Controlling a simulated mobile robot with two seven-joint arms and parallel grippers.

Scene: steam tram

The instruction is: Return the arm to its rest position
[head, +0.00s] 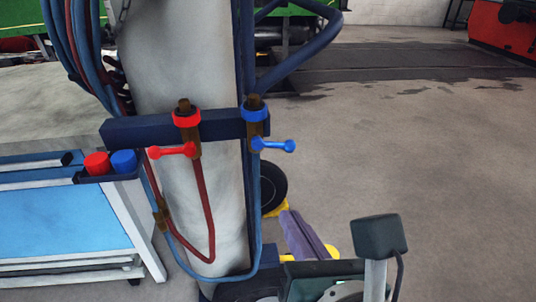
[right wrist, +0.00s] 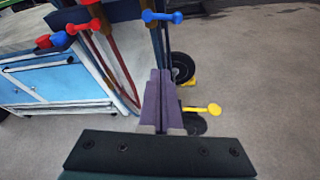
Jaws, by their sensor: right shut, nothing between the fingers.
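My right gripper (head: 290,214) shows low in the head view, its purple fingers pointing up and away. In the right wrist view its fingers (right wrist: 160,74) are together with nothing between them. It is in front of and to the right of a pale post, apart from the valves on it. My left gripper is in neither view.
The pale post (head: 175,60) carries a red-handled valve (head: 172,152) and a blue-handled valve (head: 272,145), with hoses. A blue and white cart (head: 60,225) stands left. A yellow handle (right wrist: 205,109) and a dark wheel (head: 272,186) are near the fingers. The right floor is clear.

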